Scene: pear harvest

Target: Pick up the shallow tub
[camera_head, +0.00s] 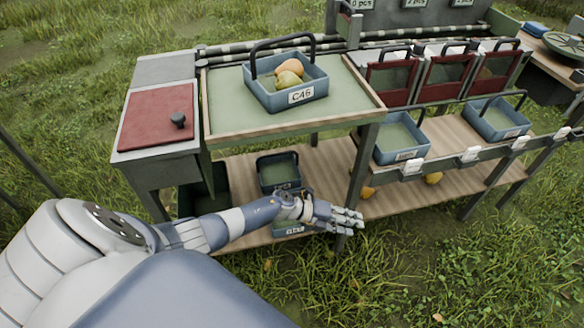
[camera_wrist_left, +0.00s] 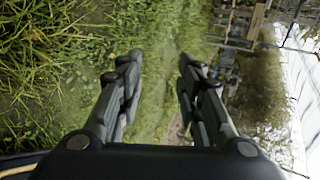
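Several blue-grey tubs show in the head view, and I cannot tell which is the shallow tub. One labelled tub (camera_head: 268,96) with a raised dark handle stands on the green table top and holds pears. A darker tub (camera_head: 279,185) stands on the lower shelf, and another tub (camera_head: 288,231) is mostly hidden behind my left arm. My left gripper (camera_head: 350,218) is in front of the lower shelf, to the right of these two tubs. In the left wrist view the fingers (camera_wrist_left: 156,88) are apart, with only grass between them. My right gripper is out of view.
Two blue tubs (camera_head: 402,155) (camera_head: 497,135) stand in the rack at right, below red-fronted bins (camera_head: 446,75). A red lid (camera_head: 157,117) with a black knob is at left. A table leg (camera_head: 361,175) stands close to my left gripper. Grass in front is open.

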